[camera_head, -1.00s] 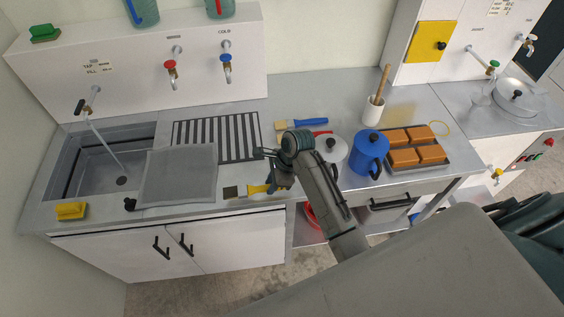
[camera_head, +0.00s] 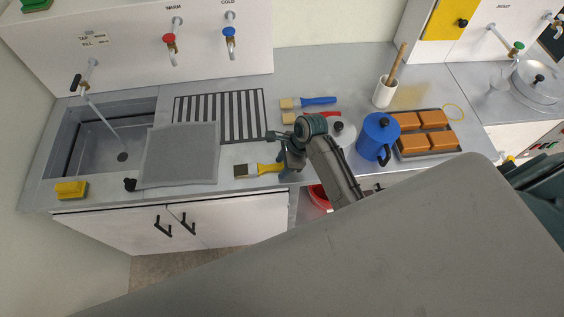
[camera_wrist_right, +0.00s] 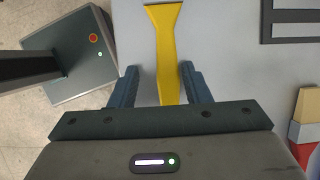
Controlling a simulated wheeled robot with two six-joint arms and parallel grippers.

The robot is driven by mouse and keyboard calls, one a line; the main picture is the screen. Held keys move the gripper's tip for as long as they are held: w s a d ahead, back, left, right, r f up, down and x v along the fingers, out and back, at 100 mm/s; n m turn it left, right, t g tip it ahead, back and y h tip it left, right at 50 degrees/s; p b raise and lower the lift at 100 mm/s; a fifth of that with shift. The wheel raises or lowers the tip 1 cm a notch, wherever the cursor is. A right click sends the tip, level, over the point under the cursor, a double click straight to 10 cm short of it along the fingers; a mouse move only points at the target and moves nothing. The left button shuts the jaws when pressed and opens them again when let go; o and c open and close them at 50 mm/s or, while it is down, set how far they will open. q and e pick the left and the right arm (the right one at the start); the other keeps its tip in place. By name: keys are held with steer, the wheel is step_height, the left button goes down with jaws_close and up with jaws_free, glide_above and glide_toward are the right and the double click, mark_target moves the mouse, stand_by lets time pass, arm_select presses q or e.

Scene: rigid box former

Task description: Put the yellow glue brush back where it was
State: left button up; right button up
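The yellow glue brush (camera_head: 266,168) lies on the metal counter near its front edge, bristles to the left. In the right wrist view its yellow handle (camera_wrist_right: 168,60) runs between the two fingers of my right gripper (camera_wrist_right: 160,88). The fingers are apart, with a clear gap on the left of the handle and the right finger close to it. In the head view my right gripper (camera_head: 286,160) is over the handle's right end, and its fingertips are partly hidden. A blue brush (camera_head: 310,102) and a red brush (camera_head: 318,116) lie farther back. My left gripper is out of view.
A grey mesh panel (camera_head: 180,158) and sink (camera_head: 90,155) are to the left. A striped drain (camera_head: 218,110) lies behind. A blue pot (camera_head: 376,140), a pale lidded pot (camera_head: 342,132), a tray (camera_head: 452,147) of orange blocks and a white holder (camera_head: 384,94) stand right.

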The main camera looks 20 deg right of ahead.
steer(key=shift+r, duration=0.1)
steer(key=shift+w+d+r, duration=0.1)
steer(key=shift+r, duration=0.1)
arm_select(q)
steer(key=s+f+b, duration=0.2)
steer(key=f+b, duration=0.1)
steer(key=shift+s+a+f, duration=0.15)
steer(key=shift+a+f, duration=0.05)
arm_select(e)
steer(key=v, duration=1.1)
steer(key=shift+r, duration=0.2)
steer(key=shift+f, duration=0.1)
